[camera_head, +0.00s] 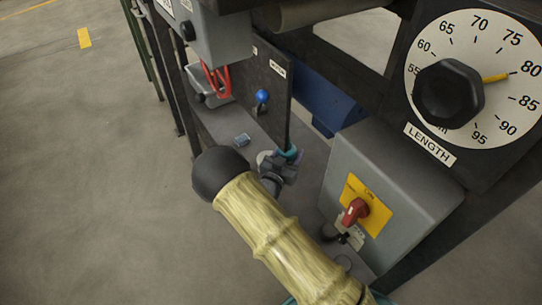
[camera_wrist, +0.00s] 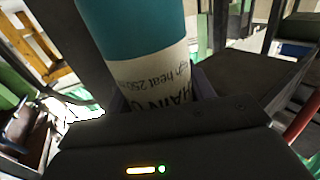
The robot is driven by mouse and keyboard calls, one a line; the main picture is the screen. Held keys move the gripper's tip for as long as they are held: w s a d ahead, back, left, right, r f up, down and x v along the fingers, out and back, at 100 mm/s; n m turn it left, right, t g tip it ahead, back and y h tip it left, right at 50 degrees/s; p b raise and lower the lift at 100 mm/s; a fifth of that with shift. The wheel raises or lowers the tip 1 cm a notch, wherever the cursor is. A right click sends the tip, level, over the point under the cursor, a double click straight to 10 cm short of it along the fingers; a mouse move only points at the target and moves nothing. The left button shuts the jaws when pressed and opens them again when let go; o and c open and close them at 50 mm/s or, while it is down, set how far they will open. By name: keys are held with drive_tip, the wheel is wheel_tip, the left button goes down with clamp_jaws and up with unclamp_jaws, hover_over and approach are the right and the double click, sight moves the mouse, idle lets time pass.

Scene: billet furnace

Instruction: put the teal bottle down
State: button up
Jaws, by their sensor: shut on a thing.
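The teal bottle (camera_wrist: 140,30) fills the upper middle of the wrist view. It has a pale label with dark print, including "heat 250". My gripper (camera_wrist: 160,98) is shut around the labelled part, one finger on each side. In the head view my gripper (camera_head: 283,165) is over the grey bench top (camera_head: 222,124), and only a small teal part of the bottle (camera_head: 289,153) shows beyond it. Most of the bottle is hidden there by the gripper. I cannot tell whether its base touches the bench.
A grey box with a red switch (camera_head: 355,211) stands close on the right. A dark upright panel (camera_head: 270,85) is just behind the gripper. A blue-knobbed lever (camera_head: 262,97), a small bluish item (camera_head: 242,139) and a bin with red cable (camera_head: 215,82) lie further left.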

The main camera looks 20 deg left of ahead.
idle(0.3)
drive_tip(key=shift+f+b, duration=1.4)
drive_tip(key=shift+f, duration=1.05)
drive_tip(key=shift+f, duration=0.15)
wheel_tip(320, 180, down, 5)
drive_tip(key=b, duration=0.3)
drive_tip(key=shift+f, duration=0.25)
drive_tip(key=shift+f+b, duration=0.2)
drive_tip(key=shift+b, duration=0.15)
drive_tip(key=o, duration=1.1)
drive_tip(key=shift+f, duration=0.15)
